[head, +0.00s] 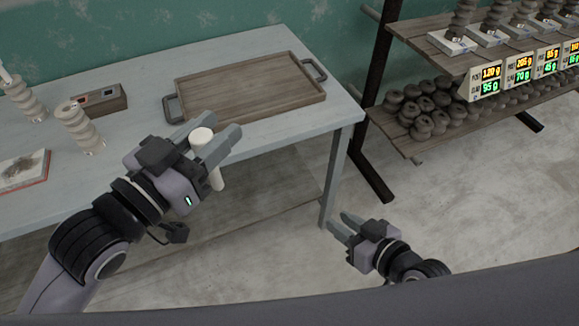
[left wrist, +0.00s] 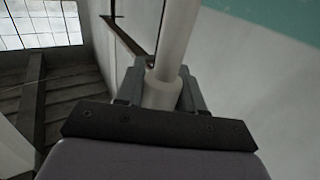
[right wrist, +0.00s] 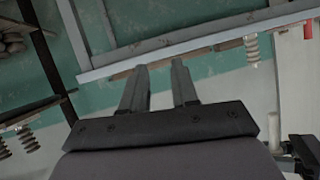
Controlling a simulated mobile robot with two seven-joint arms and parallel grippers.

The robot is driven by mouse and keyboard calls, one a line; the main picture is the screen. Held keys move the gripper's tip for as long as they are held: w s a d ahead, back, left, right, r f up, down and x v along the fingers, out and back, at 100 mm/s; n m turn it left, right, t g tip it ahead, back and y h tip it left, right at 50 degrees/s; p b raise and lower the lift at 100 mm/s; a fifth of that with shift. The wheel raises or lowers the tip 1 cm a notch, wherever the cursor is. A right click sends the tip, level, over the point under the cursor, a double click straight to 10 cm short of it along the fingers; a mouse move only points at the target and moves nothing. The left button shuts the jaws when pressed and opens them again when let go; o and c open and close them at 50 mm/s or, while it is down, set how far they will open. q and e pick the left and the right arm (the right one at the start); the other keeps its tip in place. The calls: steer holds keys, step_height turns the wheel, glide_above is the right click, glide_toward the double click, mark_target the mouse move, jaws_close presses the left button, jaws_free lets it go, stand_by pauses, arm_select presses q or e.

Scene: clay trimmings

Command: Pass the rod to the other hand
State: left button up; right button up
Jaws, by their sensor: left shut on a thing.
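The white rod (head: 203,137) is in my left gripper (head: 217,146), in front of the table's front edge. Its wider round top shows above the fingers and its thinner lower part (head: 216,179) hangs below them. In the left wrist view the rod (left wrist: 176,40) stands between the two fingers, which are shut on it. My right gripper (head: 341,225) is lower and to the right, apart from the rod. In the right wrist view its two fingers (right wrist: 160,88) are spread with nothing between them.
A wooden tray (head: 250,91) with dark handles lies on the pale table (head: 290,136). A small wooden box (head: 98,99) and coiled clay pieces (head: 80,126) stand at the left. A shelf rack (head: 430,136) with dark rings and displays is at the right. Open floor lies between.

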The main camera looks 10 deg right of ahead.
steer(key=s+a+r+n+g+y, duration=0.1)
steer(key=a+r+n+g+y, duration=0.2)
steer(key=a+r+n+y, duration=0.5)
steer(key=a+r+n+g+y, duration=0.2)
steer(key=a+r+g+y, duration=0.1)
steer(key=r, duration=1)
steer(key=x, duration=1.2)
steer(key=shift+f, duration=0.15)
steer(key=shift+d, duration=0.1)
jaws_close()
arm_select(q)
steer(key=o, duration=1.1)
steer(key=shift+r, duration=0.1)
